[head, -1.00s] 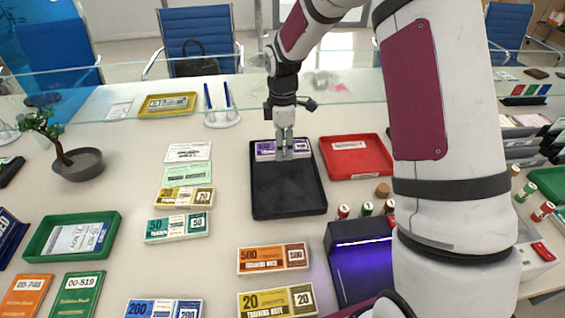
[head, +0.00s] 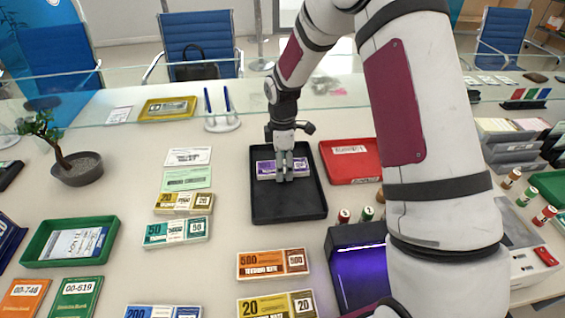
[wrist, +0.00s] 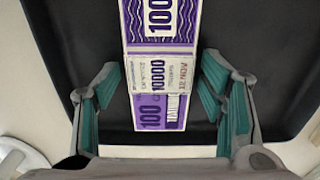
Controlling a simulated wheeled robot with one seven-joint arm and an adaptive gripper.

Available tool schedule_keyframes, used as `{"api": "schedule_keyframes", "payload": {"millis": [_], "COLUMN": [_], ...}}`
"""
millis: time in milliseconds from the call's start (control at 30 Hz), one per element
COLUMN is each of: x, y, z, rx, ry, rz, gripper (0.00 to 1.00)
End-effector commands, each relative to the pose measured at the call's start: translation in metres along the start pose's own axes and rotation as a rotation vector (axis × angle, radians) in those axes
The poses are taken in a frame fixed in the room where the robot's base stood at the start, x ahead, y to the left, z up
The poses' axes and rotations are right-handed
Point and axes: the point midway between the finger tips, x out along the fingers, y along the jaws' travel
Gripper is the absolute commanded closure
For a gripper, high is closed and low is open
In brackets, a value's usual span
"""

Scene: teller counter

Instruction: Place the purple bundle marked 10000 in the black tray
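The purple bundle (head: 266,170) has a white band that reads 10000 in the wrist view (wrist: 163,73). It lies within the outline of the black tray (head: 288,207), toward its far side. I cannot tell whether it touches the tray floor or is slightly above it. My gripper (head: 284,177) comes down over the middle of the bundle.
A red tray (head: 352,178) stands right of the black tray. Left are blue-green (head: 163,232) and yellow bundles (head: 170,203); orange (head: 260,265) and yellow ones lie in front. A dark box with purple light (head: 355,240) is at front right. A glass screen crosses behind.

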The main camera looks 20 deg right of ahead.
Motion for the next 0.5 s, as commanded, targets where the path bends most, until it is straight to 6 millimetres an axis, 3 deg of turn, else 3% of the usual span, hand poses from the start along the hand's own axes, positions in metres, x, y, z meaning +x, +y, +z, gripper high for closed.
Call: {"api": "schedule_keyframes", "payload": {"millis": [333, 500], "x": [-0.003, -0.022], "y": [0.000, 0.001], "z": [0.000, 0.000], "rx": [0.000, 0.001], "ry": [0.000, 0.000], "rz": [0.001, 0.004], "gripper": [0.31, 0.31]}}
